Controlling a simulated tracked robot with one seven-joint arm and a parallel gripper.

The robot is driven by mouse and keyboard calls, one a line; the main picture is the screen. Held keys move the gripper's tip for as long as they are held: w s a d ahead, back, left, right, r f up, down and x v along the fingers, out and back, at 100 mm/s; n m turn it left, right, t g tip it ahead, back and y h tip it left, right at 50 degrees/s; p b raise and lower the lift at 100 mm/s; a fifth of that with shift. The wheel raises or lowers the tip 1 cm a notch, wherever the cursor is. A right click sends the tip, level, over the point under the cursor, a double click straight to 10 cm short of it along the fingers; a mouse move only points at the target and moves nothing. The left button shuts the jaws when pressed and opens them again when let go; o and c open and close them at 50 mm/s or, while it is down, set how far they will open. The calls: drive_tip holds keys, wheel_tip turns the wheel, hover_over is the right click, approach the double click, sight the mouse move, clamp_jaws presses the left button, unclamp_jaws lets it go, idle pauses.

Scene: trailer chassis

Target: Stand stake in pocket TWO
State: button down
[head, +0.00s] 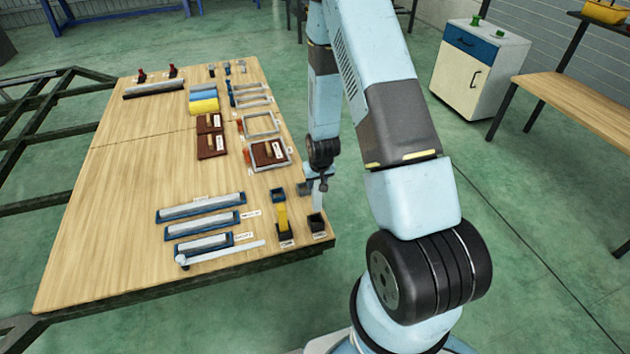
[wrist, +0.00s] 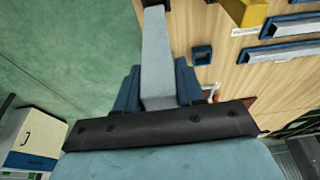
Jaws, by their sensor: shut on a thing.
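My gripper (head: 318,184) is over the right edge of the wooden table. In the wrist view its blue fingers (wrist: 158,88) are shut on a grey square bar, the stake (wrist: 156,55), which extends away from the fingers. A blue square socket (head: 278,195) is on the table left of the gripper; it also shows in the wrist view (wrist: 202,54), apart from the stake. A dark square socket (head: 316,222) stands at the table corner, below the gripper in the head view. Labels are too small to read, so I cannot tell which is pocket TWO.
A yellow upright piece (head: 282,217) stands between the sockets. Several blue trays with grey bars (head: 202,223) and a thin rod (head: 222,254) lie to the left. Frames (head: 262,124) and brown plates (head: 211,146) lie farther back. The table's left middle is clear.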

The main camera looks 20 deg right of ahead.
sight(316, 203)
drive_tip(key=shift+f, duration=2.5)
drive_tip(key=shift+a+f, duration=0.15)
drive_tip(key=shift+f, duration=2.85)
drive_tip(key=c, duration=0.6)
unclamp_jaws()
drive_tip(key=shift+s, duration=0.1)
drive_tip(key=v, duration=1.3)
drive_tip(key=shift+r, duration=0.3)
drive_tip(key=shift+s, duration=0.1)
